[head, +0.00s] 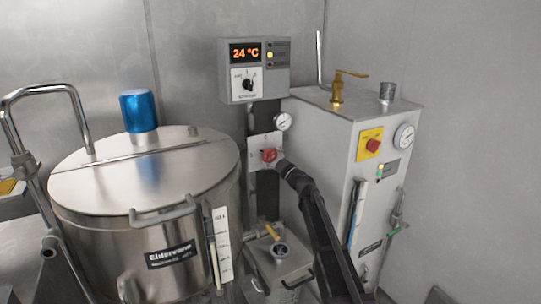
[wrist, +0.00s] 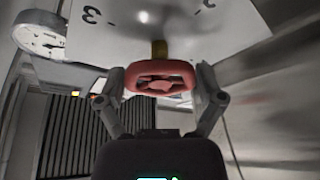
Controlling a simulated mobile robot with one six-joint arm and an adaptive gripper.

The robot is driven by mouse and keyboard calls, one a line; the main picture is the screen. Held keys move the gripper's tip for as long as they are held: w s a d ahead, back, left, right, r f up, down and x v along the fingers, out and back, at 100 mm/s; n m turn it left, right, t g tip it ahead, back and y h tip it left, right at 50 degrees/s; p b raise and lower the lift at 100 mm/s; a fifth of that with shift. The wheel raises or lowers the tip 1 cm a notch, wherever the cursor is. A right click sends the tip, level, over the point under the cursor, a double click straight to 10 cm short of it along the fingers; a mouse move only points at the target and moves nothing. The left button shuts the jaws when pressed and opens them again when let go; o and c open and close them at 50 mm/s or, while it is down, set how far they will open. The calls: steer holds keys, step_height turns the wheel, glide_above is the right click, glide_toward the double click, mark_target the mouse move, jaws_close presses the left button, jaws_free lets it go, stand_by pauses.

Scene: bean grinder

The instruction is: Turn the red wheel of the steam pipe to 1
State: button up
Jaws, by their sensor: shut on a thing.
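The red wheel (head: 269,155) sits on a pale plate (head: 256,140) on the steam pipe, below the control box. In the wrist view the red wheel (wrist: 159,78) is between my two fingers, on a brass stem (wrist: 159,49). The plate (wrist: 215,22) behind it bears numerals, and a 3 can be read at its left. My gripper (wrist: 160,84) is shut on the wheel, one finger at each side of the rim. In the head view my gripper (head: 281,164) reaches the wheel from the lower right and hides part of it. I cannot tell which number the wheel points to.
A gauge (head: 282,122) is beside the plate. The control box (head: 254,70) above reads 24 °C. A large steel vessel (head: 150,200) stands at left, and a grey cabinet (head: 330,140) with a red button (head: 373,146) at right. A small steel container (head: 280,262) is below.

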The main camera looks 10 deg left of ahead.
steer(key=n, duration=0.1)
steer(key=n+g+p, duration=0.1)
steer(key=n, duration=0.1)
steer(key=n+g+p, duration=0.1)
steer(key=n, duration=0.1)
steer(key=shift+w+r, duration=0.15)
steer(key=shift+r, duration=0.1)
steer(key=shift+f+n+g+p, duration=0.15)
steer(key=shift+n+g+p, duration=0.5)
steer(key=shift+n, duration=0.85)
steer(key=o, duration=0.9)
steer(key=shift+c, duration=0.2)
steer(key=shift+f, duration=0.1)
